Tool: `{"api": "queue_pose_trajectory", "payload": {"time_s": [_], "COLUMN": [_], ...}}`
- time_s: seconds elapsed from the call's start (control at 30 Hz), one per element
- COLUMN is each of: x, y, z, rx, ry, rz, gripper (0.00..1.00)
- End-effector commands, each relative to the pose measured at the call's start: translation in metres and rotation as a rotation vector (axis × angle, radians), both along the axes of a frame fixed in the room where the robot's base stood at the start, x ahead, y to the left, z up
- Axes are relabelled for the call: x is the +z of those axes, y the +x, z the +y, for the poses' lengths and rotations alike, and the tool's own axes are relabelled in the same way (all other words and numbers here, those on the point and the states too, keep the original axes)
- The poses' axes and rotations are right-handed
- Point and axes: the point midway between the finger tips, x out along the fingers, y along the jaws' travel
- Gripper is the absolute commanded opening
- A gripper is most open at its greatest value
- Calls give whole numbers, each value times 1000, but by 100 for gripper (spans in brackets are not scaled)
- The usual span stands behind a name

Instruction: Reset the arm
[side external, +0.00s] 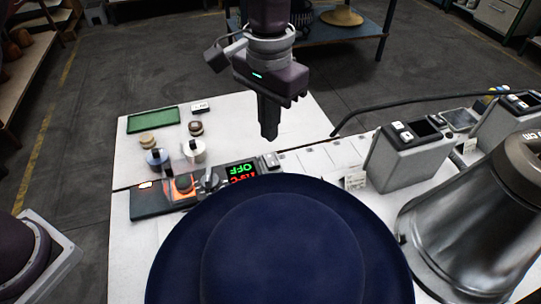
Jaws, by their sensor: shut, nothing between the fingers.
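My gripper (269,132) points straight down above the white table (310,118), behind the control panel. Its fingers are shut together with nothing between them. A large dark blue hat (283,250) fills the bottom middle of the side external view. The black control panel (160,203) sits just behind the hat, with an orange-red knob, a lever and a small display (242,173) that reads OFF in green with red digits below. My gripper is apart from the panel and the hat. The hat hides part of the table and whatever is under it.
A shiny metal press head (470,225) stands at the right. Grey boxes with small screens (408,155) and a black cable (430,97) lie behind it. A green tray (152,120) and several small round-topped pieces (194,150) are on the left. The table's back middle is clear.

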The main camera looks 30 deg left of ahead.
Motion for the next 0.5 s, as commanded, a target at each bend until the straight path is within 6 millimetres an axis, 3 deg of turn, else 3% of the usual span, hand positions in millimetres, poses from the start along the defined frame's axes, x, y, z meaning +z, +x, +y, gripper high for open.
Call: {"api": "queue_pose_trajectory", "payload": {"time_s": [0.2, 0.5], "x": [19, 21], "y": [0, 0], "z": [0, 0], "rx": [0, 0], "ry": [0, 0], "rz": [-1, 0], "gripper": [0, 0]}}
